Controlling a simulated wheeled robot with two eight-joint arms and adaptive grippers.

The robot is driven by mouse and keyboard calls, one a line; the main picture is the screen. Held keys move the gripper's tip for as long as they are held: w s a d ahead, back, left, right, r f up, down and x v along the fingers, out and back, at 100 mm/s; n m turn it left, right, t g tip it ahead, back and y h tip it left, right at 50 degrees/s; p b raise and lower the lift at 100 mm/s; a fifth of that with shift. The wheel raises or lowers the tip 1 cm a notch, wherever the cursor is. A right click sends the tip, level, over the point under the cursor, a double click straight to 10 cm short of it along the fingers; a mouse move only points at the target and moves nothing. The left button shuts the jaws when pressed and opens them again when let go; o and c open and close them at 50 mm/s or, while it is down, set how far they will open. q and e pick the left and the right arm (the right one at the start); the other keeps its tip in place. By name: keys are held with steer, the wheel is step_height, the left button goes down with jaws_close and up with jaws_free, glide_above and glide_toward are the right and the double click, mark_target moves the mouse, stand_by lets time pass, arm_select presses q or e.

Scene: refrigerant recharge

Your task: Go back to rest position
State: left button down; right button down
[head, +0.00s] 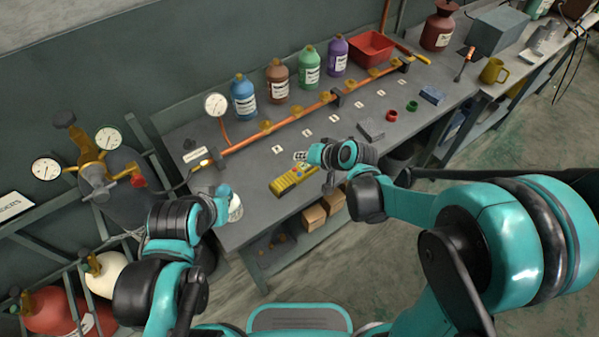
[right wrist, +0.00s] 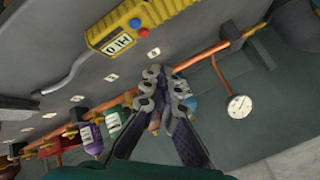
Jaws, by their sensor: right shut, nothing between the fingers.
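My right gripper (head: 301,156) is above the workbench (head: 245,165), just beyond the yellow handheld device (head: 293,180). In the right wrist view its fingers (right wrist: 165,76) are together with nothing between them. The yellow device (right wrist: 140,22) shows there apart from the fingers, with a display and a red and a blue button. My left arm's end (head: 221,203) is at the bench's near left corner, by a white container (head: 235,208). The left fingers are hidden behind the wrist, and I cannot tell whether they touch the container.
A copper pipe (head: 290,117) with a gauge (head: 215,105) runs along the bench. Blue (head: 243,98), brown, green and purple bottles and a red bin (head: 371,48) stand behind it. A grey block (head: 371,130) lies right of my right gripper. Gas cylinders stand at left.

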stand_by(0.5)
steer(key=s+d+r+h+b, duration=0.1)
steer(key=s+d+r+h, duration=0.1)
steer(key=s+d, duration=0.6)
steer(key=s+d+r+h, duration=0.3)
steer(key=s+d+h, duration=0.1)
steer(key=s+d, duration=0.5)
steer(key=shift+s+d+r+n+b, duration=0.15)
steer(key=shift+s+n+b, duration=0.2)
steer(key=shift+s, duration=0.4)
